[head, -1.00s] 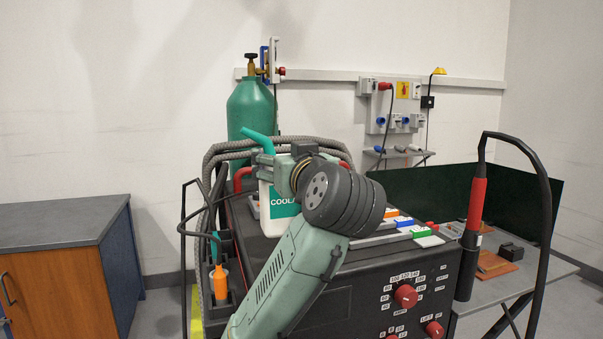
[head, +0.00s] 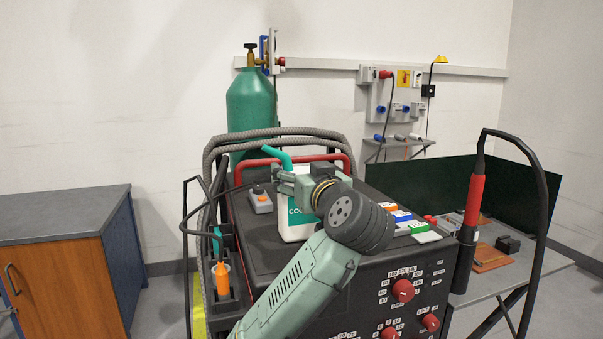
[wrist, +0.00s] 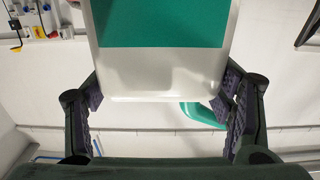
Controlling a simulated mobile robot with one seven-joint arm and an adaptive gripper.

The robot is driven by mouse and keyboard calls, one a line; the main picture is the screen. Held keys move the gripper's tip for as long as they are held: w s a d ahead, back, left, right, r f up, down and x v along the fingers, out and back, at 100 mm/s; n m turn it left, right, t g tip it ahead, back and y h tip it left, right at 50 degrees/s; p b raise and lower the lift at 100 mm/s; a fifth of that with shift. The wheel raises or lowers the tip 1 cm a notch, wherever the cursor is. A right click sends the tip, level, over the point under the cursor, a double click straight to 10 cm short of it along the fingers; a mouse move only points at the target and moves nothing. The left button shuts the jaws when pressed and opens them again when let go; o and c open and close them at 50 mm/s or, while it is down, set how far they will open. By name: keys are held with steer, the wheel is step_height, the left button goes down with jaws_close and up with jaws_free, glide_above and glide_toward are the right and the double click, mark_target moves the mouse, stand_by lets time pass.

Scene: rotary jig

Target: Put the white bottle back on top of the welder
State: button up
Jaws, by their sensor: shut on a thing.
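The white bottle (head: 291,228) has a teal label and a bent teal spout. It stands about upright over the black top of the welder (head: 352,272). I cannot tell whether its base touches the top. My gripper (head: 290,180) is shut on the bottle near its upper part, and my wrist and forearm hide the bottle's right side. In the wrist view, the bottle (wrist: 160,72) sits between the two fingers of my gripper (wrist: 162,88), with the teal spout (wrist: 203,113) beyond it.
A grey box with an orange button (head: 261,200) lies left of the bottle on the welder. Colored blocks (head: 403,217) lie to the right. A red handle (head: 300,158) and grey hoses (head: 212,160) rise behind. An orange-handled tool (head: 221,278) stands in a side holder.

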steer(key=o, duration=1.5)
steer(key=shift+f, duration=0.15)
steer(key=o, duration=0.5)
steer(key=shift+c, duration=0.2)
steer(key=shift+r, duration=0.25)
steer(key=shift+s+d+f, duration=0.1)
steer(key=shift+s+d, duration=0.05)
steer(key=shift+s, duration=0.15)
steer(key=p+v, duration=0.1)
steer(key=v, duration=1)
steer(key=shift+s, duration=0.2)
